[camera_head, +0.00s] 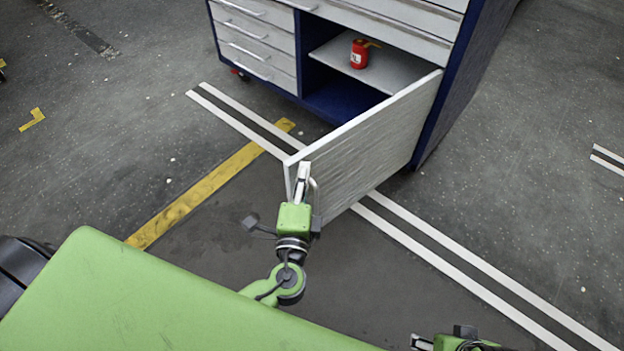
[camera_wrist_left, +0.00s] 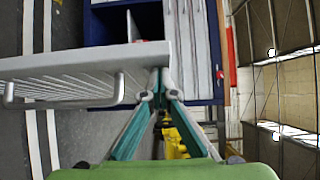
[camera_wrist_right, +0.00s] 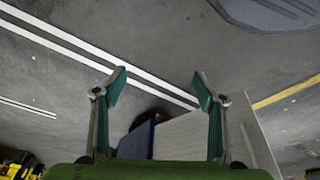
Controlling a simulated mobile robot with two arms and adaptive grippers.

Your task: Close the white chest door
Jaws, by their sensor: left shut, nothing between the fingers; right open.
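The white chest door (camera_head: 375,145) stands wide open, swung out from the blue chest (camera_head: 455,85) on its right side. My left gripper (camera_head: 304,168) is shut and empty at the door's free edge. In the left wrist view, the shut fingertips (camera_wrist_left: 161,84) are right beside the end of the door (camera_wrist_left: 90,68); I cannot tell whether they touch it. The door's handle (camera_wrist_left: 65,102) shows left of the fingers. My right gripper (camera_head: 420,342) is mostly cut off at the bottom edge of the head view. The right wrist view shows its fingers (camera_wrist_right: 160,82) spread and empty.
A red canister (camera_head: 359,55) stands on the shelf in the open compartment. White-fronted drawers (camera_head: 253,45) are shut to its left. The floor around the door is clear, with white lines and a yellow stripe (camera_head: 195,195).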

